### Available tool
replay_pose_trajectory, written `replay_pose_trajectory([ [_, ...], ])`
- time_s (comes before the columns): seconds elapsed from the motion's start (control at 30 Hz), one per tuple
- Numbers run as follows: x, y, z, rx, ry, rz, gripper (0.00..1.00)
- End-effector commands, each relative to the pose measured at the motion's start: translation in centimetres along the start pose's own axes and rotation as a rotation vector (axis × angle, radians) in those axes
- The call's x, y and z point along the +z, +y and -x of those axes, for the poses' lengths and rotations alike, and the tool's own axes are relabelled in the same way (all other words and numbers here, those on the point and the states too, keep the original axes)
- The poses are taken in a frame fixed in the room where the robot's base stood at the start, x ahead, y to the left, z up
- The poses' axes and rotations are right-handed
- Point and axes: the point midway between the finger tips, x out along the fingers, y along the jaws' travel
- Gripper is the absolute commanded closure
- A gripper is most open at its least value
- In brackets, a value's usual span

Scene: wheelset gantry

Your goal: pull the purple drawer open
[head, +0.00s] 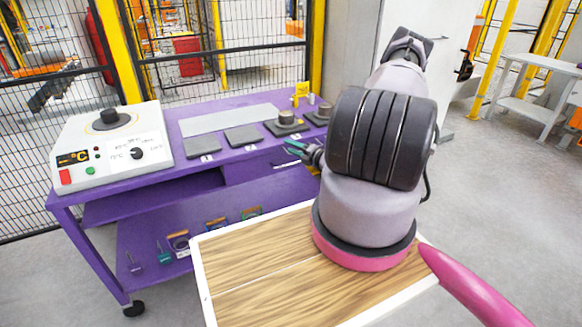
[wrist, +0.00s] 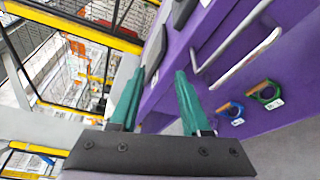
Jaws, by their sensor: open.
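The purple drawer (head: 252,167) sits under the right part of the purple bench top, and it looks shut. In the wrist view its purple front (wrist: 215,38) fills the upper right, with a pale bar handle (wrist: 246,60) running slantwise across it. My gripper (head: 291,147) is in front of the bench near the drawer's right part. In the wrist view its two green fingers (wrist: 158,75) are apart with nothing between them. The handle lies to the right of the right finger, outside the jaws. My arm hides the drawer's right end in the head view.
A control box (head: 112,143) stands on the bench's left. Grey pads (head: 241,136) and dark blocks lie on top. A wooden board with white edges (head: 255,270) is in front.

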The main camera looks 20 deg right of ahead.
Motion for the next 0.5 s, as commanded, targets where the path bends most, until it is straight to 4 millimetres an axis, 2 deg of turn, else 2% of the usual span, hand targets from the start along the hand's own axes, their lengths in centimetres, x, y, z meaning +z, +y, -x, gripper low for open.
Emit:
replay_pose_trajectory([
  [0.03,-0.4,-2.4,0.6,-0.029,-0.054,-0.074,0.53],
  [0.2,-1.2,-8.4,2.5,-0.110,-0.211,-0.264,0.53],
  [0.3,-1.8,-10.5,3.2,-0.139,-0.270,-0.331,0.53],
  [0.4,-2.0,-11.4,3.4,-0.152,-0.294,-0.359,0.53],
  [0.5,-1.8,-11.6,2.8,-0.153,-0.298,-0.361,0.53],
])
